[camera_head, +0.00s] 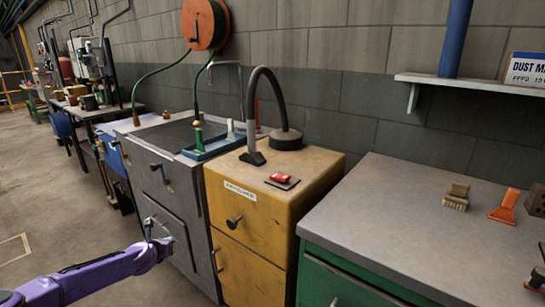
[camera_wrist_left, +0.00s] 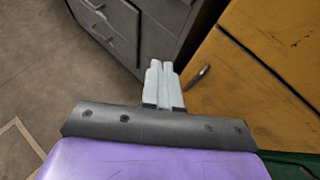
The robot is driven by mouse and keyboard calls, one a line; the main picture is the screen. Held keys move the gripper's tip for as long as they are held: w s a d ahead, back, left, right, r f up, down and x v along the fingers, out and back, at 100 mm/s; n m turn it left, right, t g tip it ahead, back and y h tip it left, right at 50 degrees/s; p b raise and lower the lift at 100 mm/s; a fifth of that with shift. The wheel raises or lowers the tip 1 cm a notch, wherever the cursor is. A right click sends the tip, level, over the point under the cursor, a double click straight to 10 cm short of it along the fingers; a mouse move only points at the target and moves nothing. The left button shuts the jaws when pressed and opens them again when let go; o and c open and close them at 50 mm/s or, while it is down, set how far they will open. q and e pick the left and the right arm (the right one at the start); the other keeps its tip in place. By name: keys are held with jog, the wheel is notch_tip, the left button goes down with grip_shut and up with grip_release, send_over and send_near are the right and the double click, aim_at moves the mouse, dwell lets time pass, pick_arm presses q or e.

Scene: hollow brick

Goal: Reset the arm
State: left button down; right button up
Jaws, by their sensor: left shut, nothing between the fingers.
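My left arm (camera_head: 95,275) is purple and comes in from the lower left in the head view, stretched forward low over the floor. My left gripper (camera_head: 158,226) is in front of the grey cabinet (camera_head: 160,180), at the height of its lower drawer. In the left wrist view the two pale fingers of my left gripper (camera_wrist_left: 160,66) lie together, shut with nothing between them. They point toward the gap between the grey cabinet (camera_wrist_left: 110,25) and the yellow cabinet (camera_wrist_left: 250,70). I cannot tell whether they touch the grey cabinet. My right gripper is not in view.
The yellow cabinet (camera_head: 275,200) carries a hooded black hose (camera_head: 270,85) and a red switch (camera_head: 281,179). The grey-topped bench (camera_head: 400,215) at right holds a brush (camera_head: 456,196) and an orange scraper (camera_head: 505,206). Open floor (camera_head: 40,190) lies at left.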

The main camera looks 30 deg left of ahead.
pick_arm(q)
jog(key=d+f+m+g+h+p, duration=0.1)
jog(key=d+f+m+g+h, duration=0.15)
jog(key=d+m, duration=1.9)
jog(key=s+d+f+m+g+p, duration=0.1)
jog(key=s+d+f+m, duration=0.25)
jog(key=s+d, duration=0.65)
jog(key=s+d+f+m+g+p, duration=0.1)
jog(key=s+d+f+m+g, duration=0.1)
jog(key=s+m, duration=0.3)
jog(key=s+d+f+m+g, duration=0.1)
jog(key=s+d+m, duration=0.4)
jog(key=s, duration=0.8)
jog(key=shift+d+f+g+p, duration=0.2)
jog(key=shift+f+g+p, duration=0.15)
jog(key=shift+f+p, duration=0.1)
